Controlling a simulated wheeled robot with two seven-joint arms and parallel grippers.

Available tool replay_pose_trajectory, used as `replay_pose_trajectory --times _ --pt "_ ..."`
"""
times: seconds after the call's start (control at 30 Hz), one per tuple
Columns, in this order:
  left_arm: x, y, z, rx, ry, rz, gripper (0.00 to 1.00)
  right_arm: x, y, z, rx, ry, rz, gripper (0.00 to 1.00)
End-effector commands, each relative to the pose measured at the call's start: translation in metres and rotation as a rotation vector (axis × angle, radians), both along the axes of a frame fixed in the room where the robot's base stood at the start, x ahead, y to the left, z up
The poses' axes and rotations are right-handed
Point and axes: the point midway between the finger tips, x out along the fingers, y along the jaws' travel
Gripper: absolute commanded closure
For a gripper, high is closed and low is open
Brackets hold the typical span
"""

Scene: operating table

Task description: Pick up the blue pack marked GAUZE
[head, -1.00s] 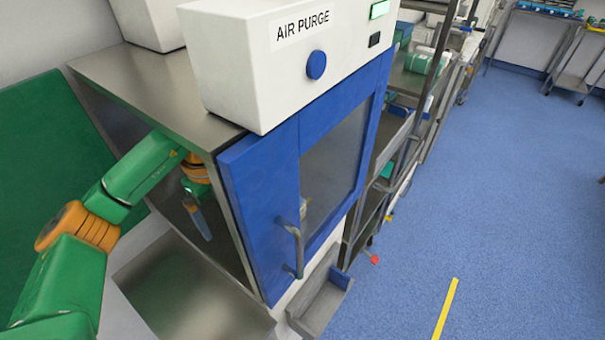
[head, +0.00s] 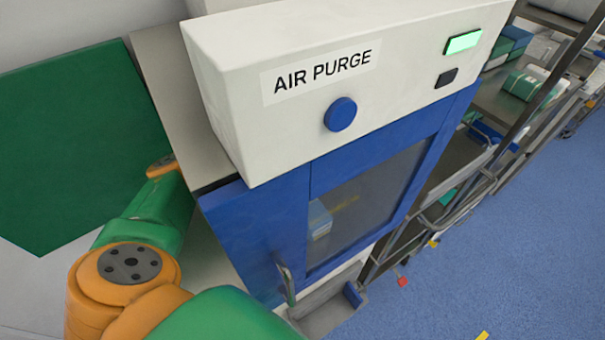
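A small light blue pack (head: 319,218) shows through the window of the blue cabinet door (head: 365,205). No marking on it can be read, so I cannot tell whether it is the GAUZE pack. My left arm comes in from the left, green and orange, beside the cabinet's left side. Its gripper is out of sight, hidden by the arm or the cabinet. My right gripper is not in view. The door has a metal handle (head: 285,280) near its lower part and looks shut.
A white housing marked AIR PURGE (head: 250,80) with a blue button (head: 340,114) and a green lit display (head: 463,42) sits on top. A metal cart with packs (head: 527,82) stands at the right. A green panel (head: 70,140) is at left.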

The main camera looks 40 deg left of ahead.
Motion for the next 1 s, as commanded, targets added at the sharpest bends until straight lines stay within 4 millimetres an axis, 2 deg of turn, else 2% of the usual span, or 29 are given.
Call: replay_pose_trajectory --times 0.1,0.27,0.37,0.63,0.67,1.0 --pt "-0.0004 0.0004 -0.0091 0.001 0.001 -0.001 0.0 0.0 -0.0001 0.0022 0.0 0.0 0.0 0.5" --pt "0.0 0.0003 -0.01 0.002 -0.001 -0.001 0.0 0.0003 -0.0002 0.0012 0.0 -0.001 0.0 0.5" --pt "0.0 0.0003 -0.0098 0.002 -0.001 -0.001 0.24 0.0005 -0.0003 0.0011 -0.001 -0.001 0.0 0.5" --pt "0.0001 0.0003 -0.0095 0.001 -0.001 0.0 0.97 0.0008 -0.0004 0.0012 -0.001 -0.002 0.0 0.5" --pt "0.0001 0.0003 -0.0092 0.001 -0.001 0.0 1.0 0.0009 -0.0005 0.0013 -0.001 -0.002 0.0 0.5" --pt "0.0008 0.0 -0.0023 0.0 -0.003 0.0 1.0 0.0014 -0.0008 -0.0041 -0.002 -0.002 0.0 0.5"
